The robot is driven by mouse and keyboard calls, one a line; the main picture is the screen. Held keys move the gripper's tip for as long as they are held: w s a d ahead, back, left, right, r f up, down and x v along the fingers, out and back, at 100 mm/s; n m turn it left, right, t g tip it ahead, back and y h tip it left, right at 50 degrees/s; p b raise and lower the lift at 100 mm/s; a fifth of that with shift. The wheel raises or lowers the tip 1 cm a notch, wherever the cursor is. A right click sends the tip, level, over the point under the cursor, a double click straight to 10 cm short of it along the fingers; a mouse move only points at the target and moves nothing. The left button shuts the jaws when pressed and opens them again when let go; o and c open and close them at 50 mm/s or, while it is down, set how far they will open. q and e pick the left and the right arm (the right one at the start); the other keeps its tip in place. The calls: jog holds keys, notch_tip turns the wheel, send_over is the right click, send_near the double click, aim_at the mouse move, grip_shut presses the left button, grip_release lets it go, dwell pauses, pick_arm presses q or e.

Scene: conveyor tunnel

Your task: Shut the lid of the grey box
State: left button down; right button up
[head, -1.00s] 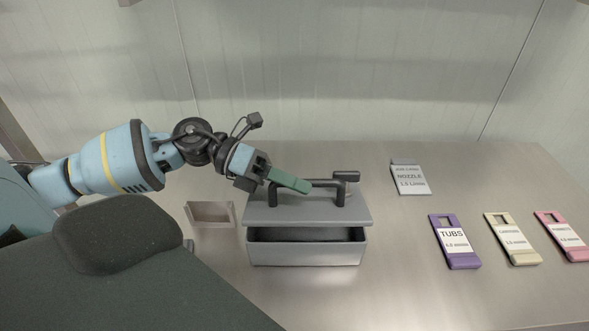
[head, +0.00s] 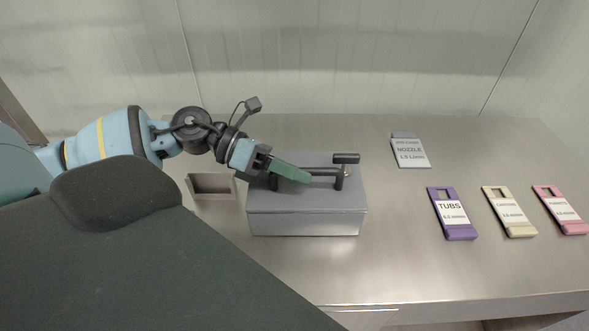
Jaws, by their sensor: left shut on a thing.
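The grey box (head: 305,222) stands on the steel table in the middle of the head view. Its grey lid (head: 305,200) lies level over it, and no gap shows between lid and front wall. A black bar handle (head: 325,171) on two posts rises from the lid, with a dark knob-like piece at its right end. My left gripper (head: 303,177), with green fingers, reaches in from the left and is shut on the handle. The fingers partly hide the bar. My right gripper is not in view.
A small open metal holder (head: 210,185) stands just left of the box. A grey NOZZLE tag (head: 410,151) lies at back right. Purple (head: 452,213), cream (head: 509,211) and pink (head: 560,209) tags lie farther right. A pale panelled wall closes the back.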

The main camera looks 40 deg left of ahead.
pick_arm(q)
jog(key=shift+f, duration=0.15)
jog(key=c, duration=1.4)
grip_release()
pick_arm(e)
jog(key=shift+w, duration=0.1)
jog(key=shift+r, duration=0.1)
